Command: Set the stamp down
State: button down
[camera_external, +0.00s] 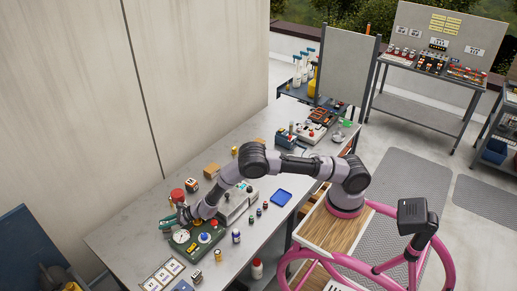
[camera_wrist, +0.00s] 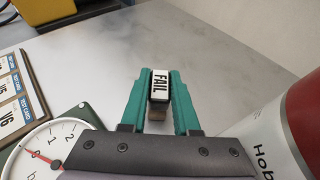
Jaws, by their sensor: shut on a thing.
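The stamp (camera_wrist: 160,86) shows in the wrist view as a small dark block with a white top marked "FAIL" and a brownish part below it. My gripper (camera_wrist: 159,84) has its teal fingers on both sides of the stamp and is shut on it. In the external view my gripper (camera_external: 169,224) is over the left part of the grey workbench (camera_external: 135,232), beside the green gauge unit (camera_external: 205,252). The stamp is too small to make out there. I cannot tell whether its underside touches the bench.
A white pressure dial (camera_wrist: 38,150) and a card board (camera_wrist: 14,92) are at the left in the wrist view. A red and white can (camera_wrist: 292,120) stands close at the right. Bare bench lies beyond the fingertips.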

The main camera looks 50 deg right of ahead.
jog(key=c, duration=0.7)
grip_release()
jog(key=shift+o, duration=0.2)
jog(key=shift+r, duration=0.15)
jog(key=v, duration=1.2)
